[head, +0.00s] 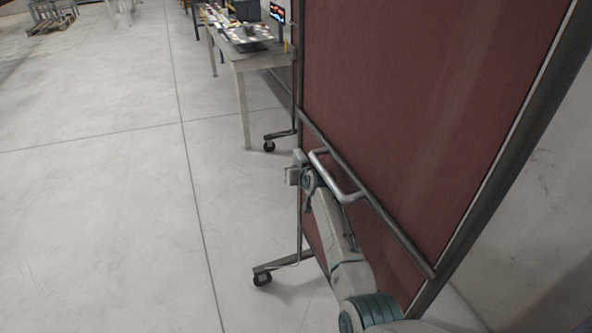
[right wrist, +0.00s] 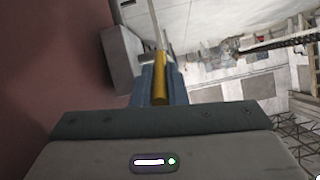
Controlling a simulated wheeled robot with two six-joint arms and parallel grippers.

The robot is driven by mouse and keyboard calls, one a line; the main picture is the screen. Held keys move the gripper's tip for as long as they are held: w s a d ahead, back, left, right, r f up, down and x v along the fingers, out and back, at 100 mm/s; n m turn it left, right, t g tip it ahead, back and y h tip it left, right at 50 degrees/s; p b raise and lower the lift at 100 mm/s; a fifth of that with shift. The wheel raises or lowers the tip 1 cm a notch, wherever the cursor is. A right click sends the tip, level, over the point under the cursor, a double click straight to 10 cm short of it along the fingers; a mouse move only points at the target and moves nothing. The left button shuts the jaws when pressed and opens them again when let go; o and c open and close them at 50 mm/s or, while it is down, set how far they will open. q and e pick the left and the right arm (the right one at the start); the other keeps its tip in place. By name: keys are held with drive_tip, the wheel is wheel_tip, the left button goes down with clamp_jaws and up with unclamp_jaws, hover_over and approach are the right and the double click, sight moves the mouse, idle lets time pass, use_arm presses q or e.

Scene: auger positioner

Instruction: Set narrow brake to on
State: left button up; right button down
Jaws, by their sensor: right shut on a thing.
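My right gripper (right wrist: 158,92) is shut on a narrow yellow bar (right wrist: 160,66) in the right wrist view. The bar points away from me between the blue-grey fingers. A grey box-like part (right wrist: 122,58) stands just left of the bar. In the head view my right arm reaches up from the lower right, and its gripper end is at the left edge of a maroon panel (head: 400,110). A small grey block (head: 291,175) shows there; the bar itself is hidden. I cannot tell from the views whether the brake is on. My left gripper is not in view.
The panel has a dark metal frame and a silver handle (head: 335,178) close to my right arm. Its feet have casters (head: 262,279). A table (head: 240,60) with items stands behind it.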

drive_tip(key=c, duration=1.8)
unclamp_jaws()
drive_tip(key=shift+f, duration=0.1)
drive_tip(key=shift+o, duration=0.4)
drive_tip(key=shift+a, duration=0.1)
drive_tip(key=shift+s, duration=0.4)
drive_tip(key=s+d+b, duration=0.2)
drive_tip(key=s+d, duration=0.2)
drive_tip(key=s, duration=0.7)
drive_tip(key=shift+s+r, duration=0.25)
